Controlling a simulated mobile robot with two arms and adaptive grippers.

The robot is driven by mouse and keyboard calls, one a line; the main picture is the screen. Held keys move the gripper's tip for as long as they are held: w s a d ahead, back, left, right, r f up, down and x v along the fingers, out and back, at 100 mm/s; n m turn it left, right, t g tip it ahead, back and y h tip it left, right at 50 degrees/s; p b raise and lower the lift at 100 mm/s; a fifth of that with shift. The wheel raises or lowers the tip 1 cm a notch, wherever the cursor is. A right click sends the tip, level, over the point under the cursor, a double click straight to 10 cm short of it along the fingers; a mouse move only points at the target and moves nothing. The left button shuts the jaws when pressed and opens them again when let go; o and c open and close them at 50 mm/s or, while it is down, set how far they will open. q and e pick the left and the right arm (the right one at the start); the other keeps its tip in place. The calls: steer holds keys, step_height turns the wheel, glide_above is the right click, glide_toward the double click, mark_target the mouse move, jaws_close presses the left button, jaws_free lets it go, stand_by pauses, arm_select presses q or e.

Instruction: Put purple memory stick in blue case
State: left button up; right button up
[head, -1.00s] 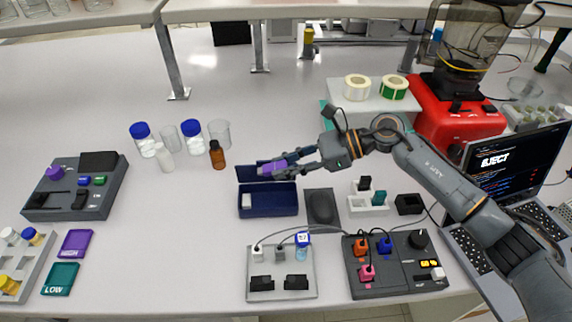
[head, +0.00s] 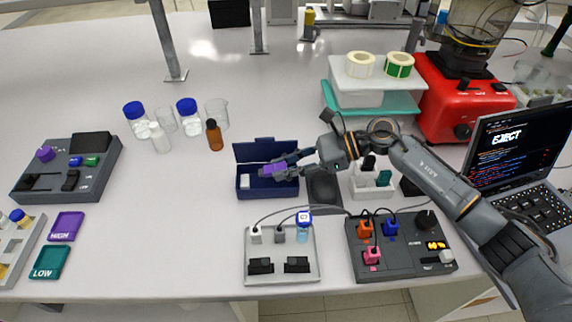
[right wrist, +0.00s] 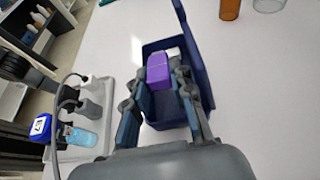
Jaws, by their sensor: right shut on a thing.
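The purple memory stick (head: 271,170) is held between the fingers of my right gripper (head: 277,170). In the right wrist view the stick (right wrist: 158,70) sits between the two fingertips, over the blue case. The blue case (head: 284,190) is open, with its lid (head: 260,151) standing up at the back. A small white piece (head: 245,181) lies at the left inside the case. The case also shows in the right wrist view (right wrist: 165,118). I cannot tell whether the stick touches the case floor. My left gripper is not in view.
A grey plate with plugged cables (head: 281,268) stands in front of the case, and a dark panel with coloured plugs (head: 400,262) at front right. A dark pad (head: 322,188) and a white holder (head: 371,186) are right of the case. A brown bottle (head: 214,136) is behind left.

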steer(key=shift+f, duration=0.25)
steer(key=o, duration=0.9)
steer(key=shift+o, duration=0.3)
steer(key=o, duration=0.3)
steer(key=shift+r, duration=0.1)
steer(key=shift+s+r+p, duration=1.25)
steer(key=shift+s+r, duration=0.25)
steer(key=shift+s+r+p, duration=0.5)
steer(key=shift+r+p, duration=0.3)
steer(key=shift+r, duration=0.7)
steer(key=shift+s+r+p, duration=0.5)
steer(key=shift+r+p, duration=0.3)
steer(key=shift+r, duration=0.65)
steer(key=shift+s+r+p, duration=0.5)
steer(key=shift+r+p, duration=0.3)
steer(key=shift+r, duration=0.7)
steer(key=shift+r, duration=0.1)
